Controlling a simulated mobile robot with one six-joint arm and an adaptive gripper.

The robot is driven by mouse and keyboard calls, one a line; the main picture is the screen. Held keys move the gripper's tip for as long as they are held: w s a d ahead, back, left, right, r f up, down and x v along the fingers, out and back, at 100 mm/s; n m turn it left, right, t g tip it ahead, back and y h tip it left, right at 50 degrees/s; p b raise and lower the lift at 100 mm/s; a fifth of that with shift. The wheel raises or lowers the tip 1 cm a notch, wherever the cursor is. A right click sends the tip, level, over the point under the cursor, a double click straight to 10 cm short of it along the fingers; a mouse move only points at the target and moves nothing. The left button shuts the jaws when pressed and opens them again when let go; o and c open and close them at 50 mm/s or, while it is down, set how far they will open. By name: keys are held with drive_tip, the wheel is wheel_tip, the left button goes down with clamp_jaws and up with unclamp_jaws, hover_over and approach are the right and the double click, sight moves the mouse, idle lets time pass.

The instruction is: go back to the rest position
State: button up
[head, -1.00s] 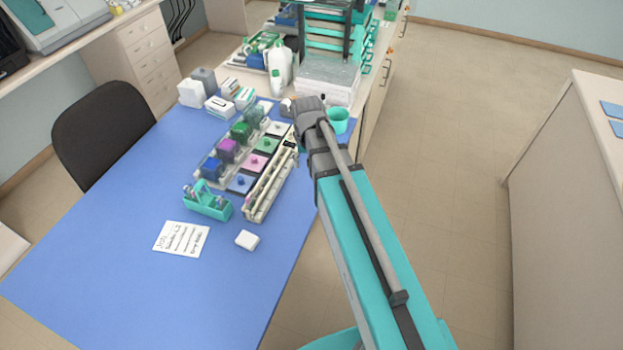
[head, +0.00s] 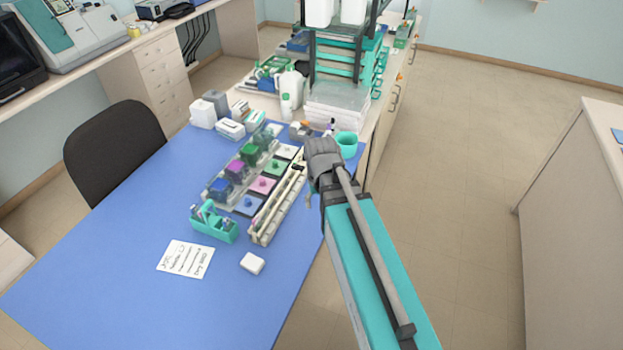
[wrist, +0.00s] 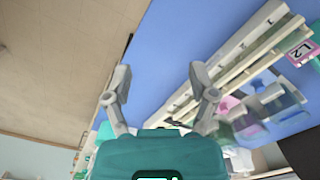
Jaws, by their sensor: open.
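My gripper (wrist: 160,98) is open in the wrist view, its two fingers apart with nothing between them. It hangs over the right edge of the blue bench mat (head: 215,305), beside a long pale rail rack (head: 275,205), which also shows in the wrist view (wrist: 228,62). In the head view my arm runs up from the lower right, and its wrist hides the gripper's fingers. Left of the rack stand staining jars with blue, purple and green contents (head: 236,170), with coloured lids lying beside them.
A teal slide holder (head: 213,222), a handwritten card (head: 186,258) and a small white block (head: 252,263) lie on the mat. A teal cup (head: 347,144) stands near my wrist. A black chair (head: 115,150) is at the left. The floor at the right is clear up to a cabinet (head: 575,190).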

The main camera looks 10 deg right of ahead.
drive_tip(key=s, duration=0.4)
drive_tip(key=shift+a, duration=0.1)
